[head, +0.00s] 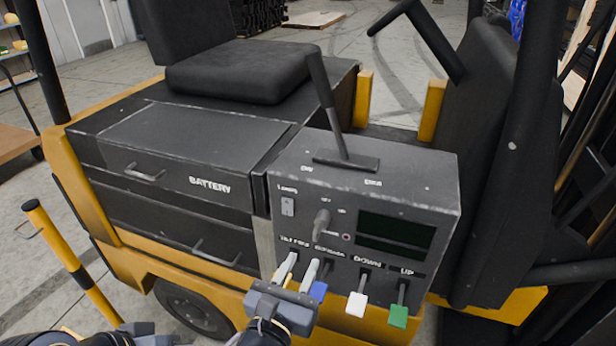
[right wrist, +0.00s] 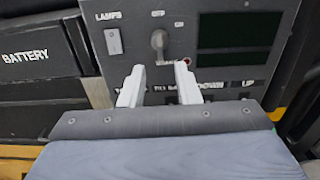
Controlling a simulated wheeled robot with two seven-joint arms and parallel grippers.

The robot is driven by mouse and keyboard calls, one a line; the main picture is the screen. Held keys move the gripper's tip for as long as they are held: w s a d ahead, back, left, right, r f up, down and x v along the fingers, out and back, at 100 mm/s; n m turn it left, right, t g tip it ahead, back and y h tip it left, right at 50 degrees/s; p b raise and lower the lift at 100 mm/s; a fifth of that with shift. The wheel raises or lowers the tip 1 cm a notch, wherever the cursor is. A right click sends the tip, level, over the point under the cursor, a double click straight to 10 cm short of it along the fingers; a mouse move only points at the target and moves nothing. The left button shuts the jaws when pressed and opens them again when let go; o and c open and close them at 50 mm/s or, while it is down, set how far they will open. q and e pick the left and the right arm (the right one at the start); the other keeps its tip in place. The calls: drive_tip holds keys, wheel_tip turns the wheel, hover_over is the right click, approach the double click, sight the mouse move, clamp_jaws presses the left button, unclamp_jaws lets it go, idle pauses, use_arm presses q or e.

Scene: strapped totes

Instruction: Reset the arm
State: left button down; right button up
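My right gripper (head: 298,268) is in front of the lower left part of the grey control panel (head: 285,235) of a yellow and black forklift. Its two pale fingers are apart, pointing at the panel's labelled lever row; they also show apart in the right wrist view (right wrist: 158,88). I see nothing held between them. A blue-tipped lever (head: 318,291) is just right of the fingers, partly hidden by the gripper. Further right are a white-tipped lever (head: 357,304) under DOWN and a green-tipped lever (head: 398,316) under UP. My left gripper cannot be made out.
The panel carries a LAMPS switch (head: 288,206), a knob (head: 322,222), dark displays (head: 395,236) and a tall black lever (head: 325,100) on top. Left are the BATTERY drawer (head: 150,170) and a black seat (head: 237,70). A striped post (head: 70,262) stands at left.

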drive_tip(key=s+d+f+m+g, duration=0.2)
drive_tip(key=d+f+m+g, duration=0.1)
drive_tip(key=d+m+g, duration=0.55)
drive_tip(key=s+d+f+m+g, duration=0.25)
drive_tip(key=d+m+g, duration=0.3)
drive_tip(key=d, duration=0.65)
drive_tip(key=s+d+r+m+t+y, duration=0.2)
drive_tip(key=s+m+y, duration=0.7)
drive_tip(key=m, duration=1.1)
drive_tip(key=shift+s+d+r, duration=0.65)
drive_tip(key=shift+s+r, duration=0.1)
drive_tip(key=shift+r, duration=0.05)
